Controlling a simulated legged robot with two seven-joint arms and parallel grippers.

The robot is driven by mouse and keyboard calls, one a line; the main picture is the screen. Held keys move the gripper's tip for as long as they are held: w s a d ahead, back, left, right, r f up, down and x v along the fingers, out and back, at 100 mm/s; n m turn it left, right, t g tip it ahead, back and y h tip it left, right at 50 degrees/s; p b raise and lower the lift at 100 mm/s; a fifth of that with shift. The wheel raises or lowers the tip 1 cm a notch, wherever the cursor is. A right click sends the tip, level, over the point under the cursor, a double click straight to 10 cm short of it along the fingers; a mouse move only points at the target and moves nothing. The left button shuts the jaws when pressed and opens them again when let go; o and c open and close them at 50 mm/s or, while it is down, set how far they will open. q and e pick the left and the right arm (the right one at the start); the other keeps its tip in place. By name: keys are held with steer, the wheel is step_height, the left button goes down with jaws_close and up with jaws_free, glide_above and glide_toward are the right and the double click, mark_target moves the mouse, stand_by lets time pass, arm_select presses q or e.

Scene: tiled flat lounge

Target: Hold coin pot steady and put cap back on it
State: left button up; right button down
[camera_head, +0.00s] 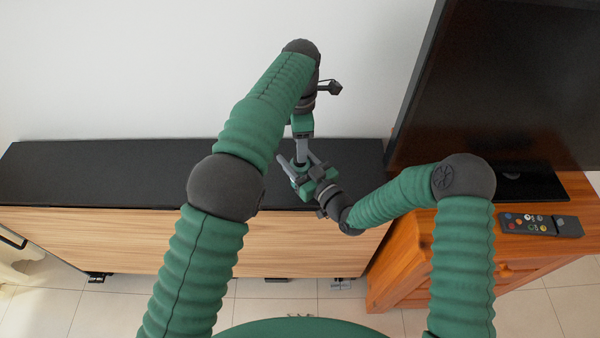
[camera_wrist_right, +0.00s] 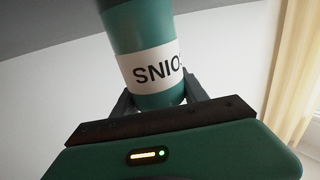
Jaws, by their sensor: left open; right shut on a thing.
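The coin pot (camera_wrist_right: 150,75) is a teal cylinder with a white band of dark lettering, seen upside down in the right wrist view. My right gripper (camera_wrist_right: 158,98) is shut on it, with a finger on each side of the pot. In the head view my right gripper (camera_head: 299,163) is over the black cabinet top, and the pot there is largely hidden by the grippers. My left gripper (camera_head: 302,151) is open and points down just above the right one. I cannot make out the cap in either view.
The long black cabinet top (camera_head: 90,172) has free room to the left. A large dark TV screen (camera_head: 490,85) stands at the right, close to my right arm. A remote control (camera_head: 540,225) lies on the orange wooden cabinet (camera_head: 400,260). A white wall is behind.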

mark_target(303, 171)
arm_select(q)
steer(key=shift+c, duration=0.2)
step_height(303, 171, up, 4)
steer(key=n, duration=0.3)
steer(key=shift+f, duration=0.2)
steer(key=shift+f, duration=0.1)
step_height(303, 171, down, 8)
steer(key=shift+r, duration=0.1)
steer(key=shift+c, duration=0.4)
jaws_close()
